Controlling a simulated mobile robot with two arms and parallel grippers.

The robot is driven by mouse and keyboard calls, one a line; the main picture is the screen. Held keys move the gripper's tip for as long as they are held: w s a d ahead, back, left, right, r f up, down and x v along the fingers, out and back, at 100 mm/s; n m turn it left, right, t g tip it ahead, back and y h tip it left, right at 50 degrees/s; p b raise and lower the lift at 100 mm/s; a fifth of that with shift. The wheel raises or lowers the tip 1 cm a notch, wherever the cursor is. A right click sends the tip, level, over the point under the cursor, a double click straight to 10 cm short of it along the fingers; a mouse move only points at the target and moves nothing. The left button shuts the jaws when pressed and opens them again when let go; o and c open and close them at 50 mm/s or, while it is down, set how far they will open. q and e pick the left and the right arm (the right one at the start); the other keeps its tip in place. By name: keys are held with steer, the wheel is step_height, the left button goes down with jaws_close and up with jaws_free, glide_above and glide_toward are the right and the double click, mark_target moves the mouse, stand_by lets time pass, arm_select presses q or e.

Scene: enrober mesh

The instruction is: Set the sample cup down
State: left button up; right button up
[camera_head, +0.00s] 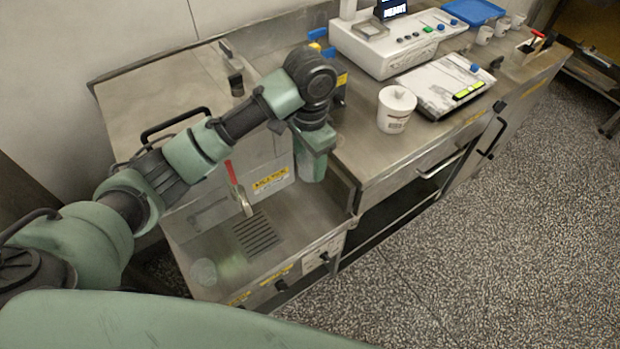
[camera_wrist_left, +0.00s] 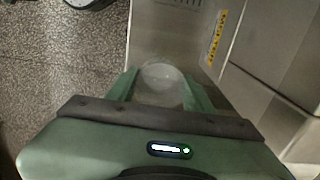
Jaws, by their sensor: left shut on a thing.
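My left gripper (camera_head: 312,176) points down over the metal machine's right side, beside its yellow-labelled panel. In the left wrist view, the gripper (camera_wrist_left: 163,92) is shut on a pale, translucent round cup (camera_wrist_left: 161,76), the sample cup, with one green finger on each side. Bare metal shows behind the cup; I cannot tell how high it is held. The cup is hidden by the gripper in the head view. My right gripper is not in view.
The machine has a slotted grate (camera_head: 257,234) and a red-handled tool (camera_head: 236,186). A pale round patch (camera_head: 204,272) shows at the machine's front left.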

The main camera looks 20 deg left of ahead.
arm_select(q)
step_height(320, 180, up, 2)
steer(key=shift+r, duration=0.25)
steer(key=shift+s+r, duration=0.1)
steer(key=shift+r, duration=0.1)
steer(key=s+a+r+n, duration=0.2)
steer(key=s+n, duration=0.1)
steer(key=s, duration=0.4)
steer(key=s+a+r+n, duration=0.2)
steer(key=s+n, duration=0.2)
steer(key=s, duration=0.2)
steer(key=shift+s+r+n, duration=0.3)
steer(key=shift+s+r, duration=0.05)
